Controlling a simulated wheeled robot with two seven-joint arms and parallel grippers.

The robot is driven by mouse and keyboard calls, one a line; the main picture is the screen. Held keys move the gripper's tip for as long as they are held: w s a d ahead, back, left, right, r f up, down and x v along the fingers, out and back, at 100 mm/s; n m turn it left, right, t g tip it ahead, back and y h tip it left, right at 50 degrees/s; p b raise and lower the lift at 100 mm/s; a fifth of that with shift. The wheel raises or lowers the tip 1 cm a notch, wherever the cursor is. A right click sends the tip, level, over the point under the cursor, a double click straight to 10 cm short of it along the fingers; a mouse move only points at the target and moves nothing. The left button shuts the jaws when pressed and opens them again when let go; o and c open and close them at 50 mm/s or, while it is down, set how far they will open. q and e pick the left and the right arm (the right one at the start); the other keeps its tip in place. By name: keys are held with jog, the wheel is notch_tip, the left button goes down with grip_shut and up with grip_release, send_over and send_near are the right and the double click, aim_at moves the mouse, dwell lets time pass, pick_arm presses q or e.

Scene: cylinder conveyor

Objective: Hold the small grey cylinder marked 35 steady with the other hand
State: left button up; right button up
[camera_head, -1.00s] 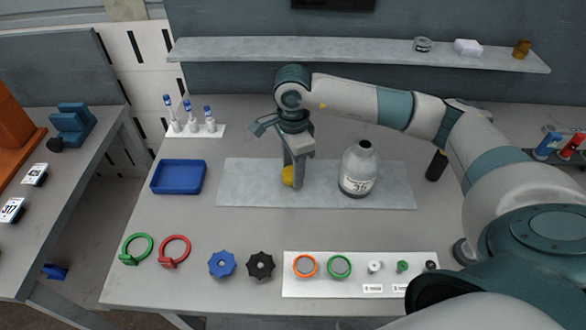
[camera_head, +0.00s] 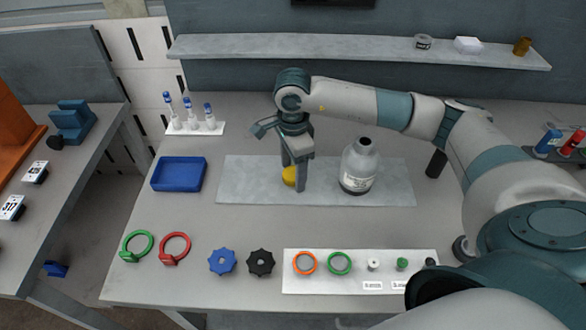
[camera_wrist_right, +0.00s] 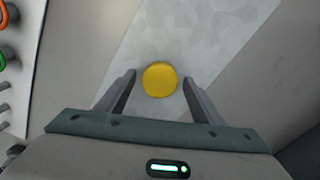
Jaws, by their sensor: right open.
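The small grey cylinder (camera_head: 359,167), bottle-shaped with a dark open neck, stands upright on the pale mat (camera_head: 240,190). Its white label faces the front, but I cannot read the number clearly now. My right gripper (camera_head: 296,183) is to the left of the cylinder, apart from it, pointing down with its fingers open. A yellow round cap (camera_head: 289,177) is between the fingers, low at the mat. In the right wrist view the yellow cap (camera_wrist_right: 160,79) lies between the spread fingers (camera_wrist_right: 158,90), with gaps on both sides. My left gripper is not in view.
A blue tray (camera_head: 179,175) and a rack of vials (camera_head: 196,127) are at the left. Coloured rings and knobs (camera_head: 222,262) line the front, beside a white board (camera_head: 360,282) with small parts. A black cylinder (camera_head: 436,163) stands at right, below my arm.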

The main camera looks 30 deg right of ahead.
aim_at(293, 172)
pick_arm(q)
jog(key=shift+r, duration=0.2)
pick_arm(e)
jog(key=shift+r, duration=0.2)
jog(key=shift+w+r, duration=0.1)
jog(key=shift+r, duration=0.25)
notch_tip(293, 172, up, 7)
jog(key=b, duration=0.3)
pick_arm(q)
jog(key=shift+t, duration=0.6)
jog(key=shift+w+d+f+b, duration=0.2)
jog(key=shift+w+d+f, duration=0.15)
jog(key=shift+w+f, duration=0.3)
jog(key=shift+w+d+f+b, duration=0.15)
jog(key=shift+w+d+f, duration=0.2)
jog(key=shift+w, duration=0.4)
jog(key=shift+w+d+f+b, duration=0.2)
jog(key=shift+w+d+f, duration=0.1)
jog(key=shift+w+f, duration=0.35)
pick_arm(e)
jog(key=shift+r, duration=2.05)
